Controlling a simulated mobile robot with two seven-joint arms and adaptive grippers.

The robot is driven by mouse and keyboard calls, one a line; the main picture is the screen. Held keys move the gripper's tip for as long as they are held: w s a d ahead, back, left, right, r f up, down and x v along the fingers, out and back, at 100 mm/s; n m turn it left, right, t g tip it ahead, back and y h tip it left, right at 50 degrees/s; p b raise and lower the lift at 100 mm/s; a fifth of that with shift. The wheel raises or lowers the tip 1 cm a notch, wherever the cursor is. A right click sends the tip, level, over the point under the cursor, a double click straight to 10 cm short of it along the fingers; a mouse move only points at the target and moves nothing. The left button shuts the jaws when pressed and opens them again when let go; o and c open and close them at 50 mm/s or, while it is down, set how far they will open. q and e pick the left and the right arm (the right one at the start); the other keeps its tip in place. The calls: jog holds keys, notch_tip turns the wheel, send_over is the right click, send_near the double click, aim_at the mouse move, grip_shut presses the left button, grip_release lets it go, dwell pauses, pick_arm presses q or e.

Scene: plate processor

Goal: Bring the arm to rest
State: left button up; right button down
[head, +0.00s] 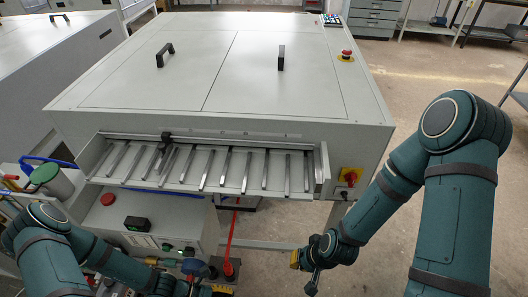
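My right arm comes in from the right edge and bends down to the left. My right gripper (308,264) is low in front of the plate processor (200,75), apart from it, over the floor. It is small and seen from behind, so I cannot tell whether its fingers are open. My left arm crosses the bottom left corner, in front of the processor's lower cabinet. My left gripper (215,288) is at the bottom edge, partly cut off, and its fingers do not show clearly.
The processor has a slatted feed tray (215,172) at its front and a yellow-backed red switch (347,178). A control box (150,225) with buttons stands below, near a red-handled tool (230,250).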

pick_arm(q)
jog(key=w+r+m+t+y, duration=0.1)
jog(key=w+r+m+y, duration=0.3)
jog(key=m, duration=0.7)
jog(key=w+r+m+t+y, duration=0.1)
jog(key=w+r+m+y, duration=0.3)
jog(key=m, duration=0.6)
jog(key=shift+w+d+r+m+t+y, duration=0.2)
jog(key=shift+w+r+m+t+y, duration=0.15)
jog(key=shift+r, duration=0.55)
jog(key=shift+s, duration=0.1)
